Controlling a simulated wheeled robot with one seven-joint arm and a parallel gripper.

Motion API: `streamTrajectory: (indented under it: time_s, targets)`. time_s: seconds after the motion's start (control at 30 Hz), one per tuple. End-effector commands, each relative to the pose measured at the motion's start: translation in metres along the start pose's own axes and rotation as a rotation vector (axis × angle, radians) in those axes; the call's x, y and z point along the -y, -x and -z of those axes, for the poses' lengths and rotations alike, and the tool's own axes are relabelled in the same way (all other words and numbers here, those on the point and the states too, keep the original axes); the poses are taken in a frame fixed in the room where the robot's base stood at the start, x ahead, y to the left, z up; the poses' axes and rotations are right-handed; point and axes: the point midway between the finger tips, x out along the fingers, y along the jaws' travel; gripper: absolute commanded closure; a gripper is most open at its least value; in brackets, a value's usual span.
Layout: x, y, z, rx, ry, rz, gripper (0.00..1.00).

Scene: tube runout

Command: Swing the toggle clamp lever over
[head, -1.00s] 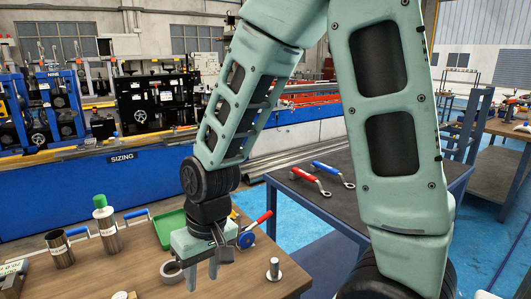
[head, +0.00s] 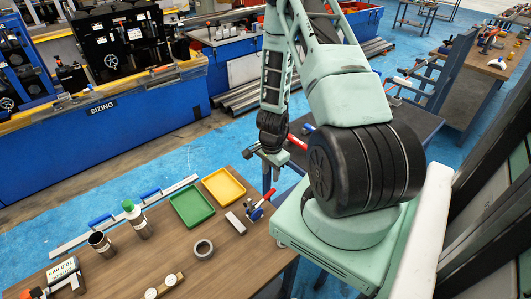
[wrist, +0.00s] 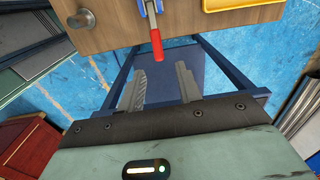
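The toggle clamp (head: 255,211) has a blue body and stands near the right edge of the wooden table. Its red lever (head: 268,195) slants up and to the right in the head view. In the wrist view the red lever (wrist: 156,44) points down from the blue clamp body (wrist: 151,8), past the table edge. My gripper (head: 256,160) is beyond the clamp, off the table's edge. In the wrist view my gripper (wrist: 160,78) is open and empty. The lever tip lies ahead of the gap between the fingers, apart from both.
The wooden table (head: 215,270) also holds a green tray (head: 192,207), a yellow tray (head: 223,187), a tape roll (head: 203,249) and steel tubes. A dark side table behind carries a red-handled tool (head: 297,142). In the wrist view a metal knob (wrist: 83,19) sits left of the clamp.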

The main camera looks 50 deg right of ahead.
Motion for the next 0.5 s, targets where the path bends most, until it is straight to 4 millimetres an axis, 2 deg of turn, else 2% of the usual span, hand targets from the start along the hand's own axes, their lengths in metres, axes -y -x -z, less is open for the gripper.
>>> streamTrajectory:
  time_s: [0.17, 0.5]
  targets:
    - [-0.007, -0.006, 0.008, -0.007, -0.048, -0.012, 0.65]
    - [-0.007, -0.043, 0.007, -0.005, -0.044, -0.011, 0.65]
